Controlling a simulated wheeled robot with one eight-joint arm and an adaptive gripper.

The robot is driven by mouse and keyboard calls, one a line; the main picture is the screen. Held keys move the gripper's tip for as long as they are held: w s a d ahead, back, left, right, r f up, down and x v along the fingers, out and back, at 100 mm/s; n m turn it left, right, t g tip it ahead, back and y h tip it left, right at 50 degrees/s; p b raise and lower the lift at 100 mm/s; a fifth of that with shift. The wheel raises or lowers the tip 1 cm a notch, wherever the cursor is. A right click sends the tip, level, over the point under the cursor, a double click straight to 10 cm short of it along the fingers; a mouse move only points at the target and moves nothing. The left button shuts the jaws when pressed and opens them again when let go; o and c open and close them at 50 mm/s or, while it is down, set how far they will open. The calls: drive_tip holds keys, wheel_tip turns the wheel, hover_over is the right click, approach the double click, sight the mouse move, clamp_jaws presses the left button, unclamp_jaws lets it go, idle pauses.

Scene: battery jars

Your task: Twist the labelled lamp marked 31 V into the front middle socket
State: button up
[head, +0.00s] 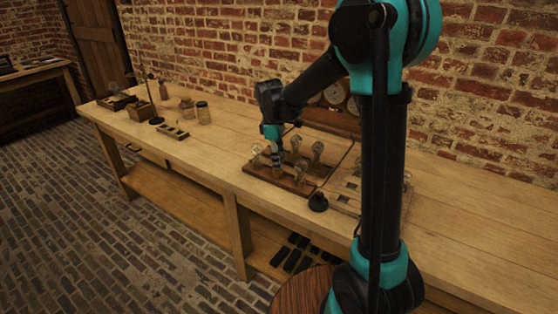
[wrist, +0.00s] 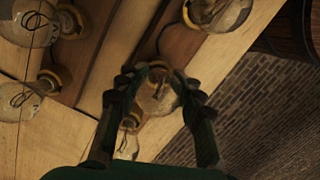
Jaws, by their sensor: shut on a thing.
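My gripper (wrist: 160,92) has its dark fingers on both sides of a clear glass lamp (wrist: 157,96), shut on it. A yellowish collar shows at the lamp's far end, against a brown wooden strip. I cannot tell whether the lamp is seated in a socket, and no 31 V mark is readable. In the head view my gripper (head: 275,150) points down over the wooden lamp board (head: 284,182), among other glass lamps; the held lamp is not clear there. The front middle socket cannot be made out.
Other lamps stand close by, such as one at the board's right (head: 317,148) and one at the front (head: 301,172). A black round object (head: 318,202) sits beside the board. Jars (head: 203,113) and boxes stand on the bench's far left.

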drive_tip(key=shift+m, duration=1.1)
drive_tip(key=o, duration=1.2)
